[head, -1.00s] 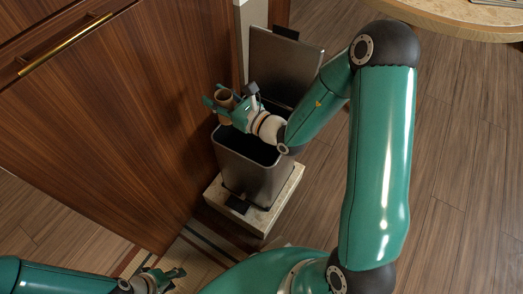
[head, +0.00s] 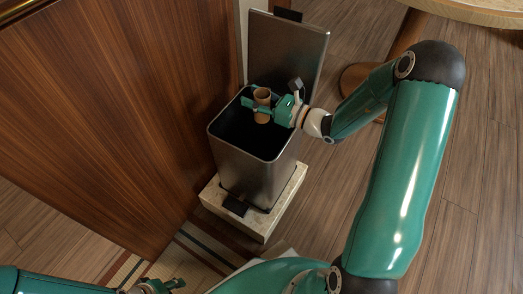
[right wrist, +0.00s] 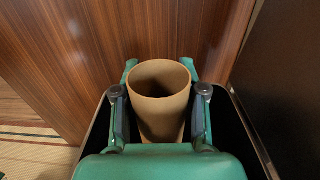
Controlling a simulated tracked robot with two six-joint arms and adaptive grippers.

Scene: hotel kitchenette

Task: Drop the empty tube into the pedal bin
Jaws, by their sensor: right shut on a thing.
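The empty tube (head: 262,104) is a brown cardboard cylinder, hollow at its top end. My right gripper (head: 264,106) is shut on it and holds it roughly upright over the open mouth of the pedal bin (head: 250,176). In the right wrist view the tube (right wrist: 160,95) stands between the two fingers, with the bin's dark rim around it. The bin is a grey metal box with its lid (head: 287,58) raised at the back and a black pedal (head: 236,206) at the front. My left gripper (head: 162,286) is at the bottom edge, small and partly cut off; its jaw state is unclear.
The bin stands on a pale stone block (head: 262,227). A wooden cabinet panel (head: 110,120) stands close to its left. A round table (head: 490,12) is at the top right. Wooden floor (head: 470,190) is open on the right.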

